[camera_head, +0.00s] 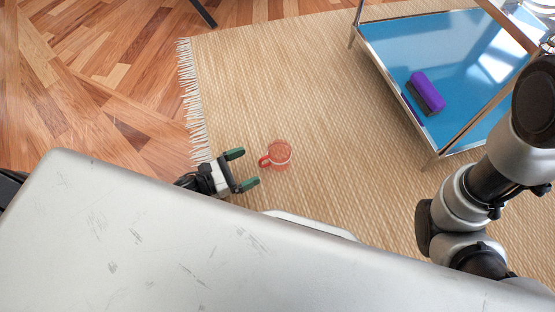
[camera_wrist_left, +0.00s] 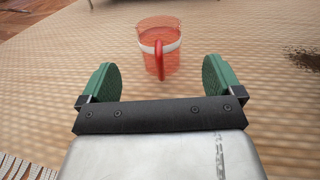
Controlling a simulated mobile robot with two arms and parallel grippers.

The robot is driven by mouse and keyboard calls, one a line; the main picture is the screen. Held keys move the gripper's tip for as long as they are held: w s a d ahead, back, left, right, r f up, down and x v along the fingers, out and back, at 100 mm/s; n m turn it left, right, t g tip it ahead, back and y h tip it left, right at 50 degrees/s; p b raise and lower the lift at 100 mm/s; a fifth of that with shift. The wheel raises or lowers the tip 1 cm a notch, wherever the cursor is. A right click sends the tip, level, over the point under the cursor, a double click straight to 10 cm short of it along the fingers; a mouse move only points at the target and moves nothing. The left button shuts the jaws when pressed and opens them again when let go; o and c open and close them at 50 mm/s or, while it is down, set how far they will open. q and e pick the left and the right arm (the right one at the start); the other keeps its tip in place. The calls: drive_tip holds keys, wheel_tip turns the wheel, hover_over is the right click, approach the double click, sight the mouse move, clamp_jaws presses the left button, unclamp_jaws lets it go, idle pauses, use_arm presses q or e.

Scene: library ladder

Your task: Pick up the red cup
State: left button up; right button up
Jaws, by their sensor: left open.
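The red cup (camera_head: 280,154) stands on the woven rug, with its handle toward my left gripper. It has a pale band and also shows in the left wrist view (camera_wrist_left: 159,50), ahead of the fingers and between their lines. My left gripper (camera_head: 242,169) is open, with green fingertips, and sits just left of the cup. In the left wrist view the open jaws (camera_wrist_left: 161,80) have nothing between them, and the cup's handle points back at them. My right gripper is not in view; only my right arm shows at the right.
A metal-framed table with a blue top (camera_head: 440,45) stands at the upper right, bearing a purple brush-like object (camera_head: 427,91). The beige rug (camera_head: 330,110) is clear around the cup. Its fringed edge (camera_head: 192,100) meets the wood floor (camera_head: 95,85). A dark patch (camera_wrist_left: 304,60) lies right of the cup.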

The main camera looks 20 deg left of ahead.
sight(260, 161)
use_arm(q)
drive_tip(key=shift+x, duration=1.05)
drive_tip(key=b+x, duration=0.2)
drive_tip(key=f+b+x, duration=0.1)
drive_tip(key=b+x, duration=0.1)
drive_tip(key=shift+w+d, duration=0.2)
drive_tip(key=shift+w, duration=0.15)
drive_tip(key=shift+w+d+r, duration=0.1)
drive_tip(key=shift+w+d, duration=0.15)
drive_tip(key=shift+d, duration=0.05)
drive_tip(key=c, duration=1.1)
drive_tip(key=shift+r, duration=0.1)
